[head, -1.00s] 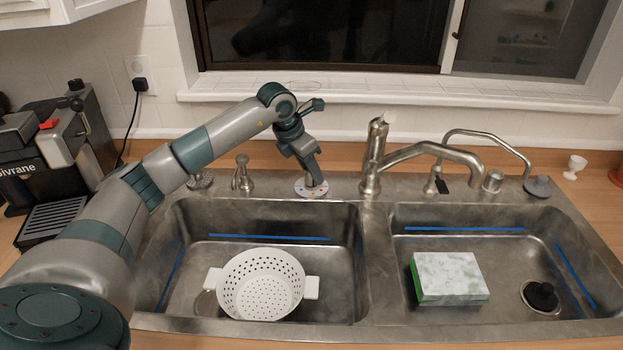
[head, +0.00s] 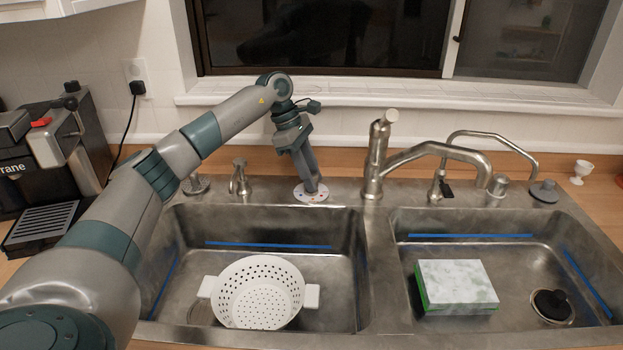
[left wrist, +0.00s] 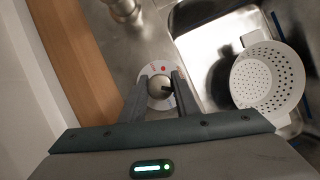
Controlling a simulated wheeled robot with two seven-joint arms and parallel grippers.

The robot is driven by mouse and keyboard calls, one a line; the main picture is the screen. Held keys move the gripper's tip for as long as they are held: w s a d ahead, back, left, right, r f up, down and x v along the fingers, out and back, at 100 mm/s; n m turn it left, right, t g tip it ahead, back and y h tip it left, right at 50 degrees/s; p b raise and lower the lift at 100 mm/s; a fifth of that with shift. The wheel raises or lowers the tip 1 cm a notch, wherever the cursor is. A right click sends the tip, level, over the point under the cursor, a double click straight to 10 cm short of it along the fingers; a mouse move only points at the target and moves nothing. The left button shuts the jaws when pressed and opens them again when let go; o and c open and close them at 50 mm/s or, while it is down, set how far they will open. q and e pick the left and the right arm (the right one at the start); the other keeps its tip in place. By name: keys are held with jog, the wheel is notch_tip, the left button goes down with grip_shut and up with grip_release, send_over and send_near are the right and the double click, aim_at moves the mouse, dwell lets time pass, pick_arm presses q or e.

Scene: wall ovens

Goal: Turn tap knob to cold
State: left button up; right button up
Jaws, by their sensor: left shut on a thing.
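The tap knob (left wrist: 158,86) is a small rounded metal knob on a round white dial plate (head: 311,197) at the sink's back edge, left of the main tap (head: 374,165). The left wrist view shows a red mark and small dark marks on the dial (left wrist: 152,69). My left gripper (head: 313,187) reaches down to the knob from above and is shut on it; its fingers (left wrist: 157,98) lie on both sides of the knob. The fingers hide part of the knob and dial in the head view. My right gripper is not in view.
A white colander (head: 258,292) sits in the left basin. A green and white sponge (head: 456,287) and a black plug (head: 552,306) are in the right basin. A soap dispenser (head: 239,178) stands left of the dial. A coffee machine (head: 50,165) stands at far left.

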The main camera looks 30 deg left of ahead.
pick_arm(q)
jog(key=m+g+b, duration=0.1)
jog(key=m, duration=0.3)
jog(key=shift+g, duration=0.4)
jog(key=shift+m, duration=0.4)
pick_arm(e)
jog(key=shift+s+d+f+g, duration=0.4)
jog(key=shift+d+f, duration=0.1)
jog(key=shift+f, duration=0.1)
pick_arm(q)
jog(key=shift+r, duration=0.1)
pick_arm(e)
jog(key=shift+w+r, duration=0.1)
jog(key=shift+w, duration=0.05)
pick_arm(q)
jog(key=o, duration=0.8)
jog(key=shift+o, duration=1.2)
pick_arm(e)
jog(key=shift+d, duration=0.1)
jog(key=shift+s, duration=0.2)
